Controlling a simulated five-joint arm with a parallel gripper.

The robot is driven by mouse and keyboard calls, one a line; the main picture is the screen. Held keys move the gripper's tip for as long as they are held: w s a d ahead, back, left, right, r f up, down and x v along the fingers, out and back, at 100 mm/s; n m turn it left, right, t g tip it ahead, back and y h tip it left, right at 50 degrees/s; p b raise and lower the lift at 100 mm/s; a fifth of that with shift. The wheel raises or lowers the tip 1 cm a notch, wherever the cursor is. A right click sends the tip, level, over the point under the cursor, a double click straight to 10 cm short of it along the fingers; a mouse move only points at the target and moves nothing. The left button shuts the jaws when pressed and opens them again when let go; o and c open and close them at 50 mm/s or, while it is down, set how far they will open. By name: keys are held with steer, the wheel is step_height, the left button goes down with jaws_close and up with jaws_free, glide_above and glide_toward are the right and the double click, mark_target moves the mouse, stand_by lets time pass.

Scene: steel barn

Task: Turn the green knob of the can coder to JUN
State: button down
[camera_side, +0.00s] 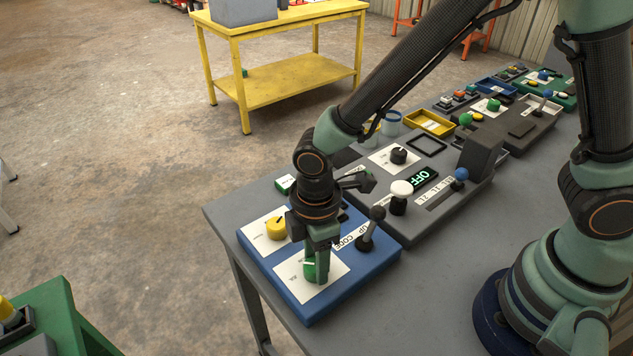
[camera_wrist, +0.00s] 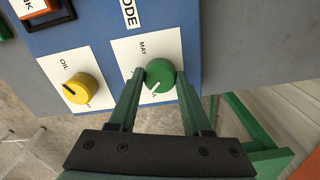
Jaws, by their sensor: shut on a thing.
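The can coder is a blue box (camera_wrist: 110,32) with "CODE" lettering; it also shows in the side view (camera_side: 258,262). Its green knob (camera_wrist: 160,76) sits on a white label plate. The knob's white pointer line slants toward the lower left in the wrist view, near a partly hidden label. "MAY" is readable above left of the knob; I cannot read JUN. My gripper (camera_wrist: 159,80) is shut on the green knob, one finger on each side. In the side view my gripper (camera_side: 317,258) points down over the green knob (camera_side: 310,272), which is partly hidden.
A yellow knob (camera_side: 276,228) is beside the green one on the same box. A dark lever (camera_side: 371,230) stands at the box's right. A grey device with a white knob (camera_side: 401,190) lies behind. The table (camera_side: 390,310) is clear in front.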

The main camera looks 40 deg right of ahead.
steer(key=m, duration=0.4)
steer(key=shift+m, duration=2.2)
steer(key=shift+c, duration=1.7)
jaws_free()
step_height(320, 180, up, 12)
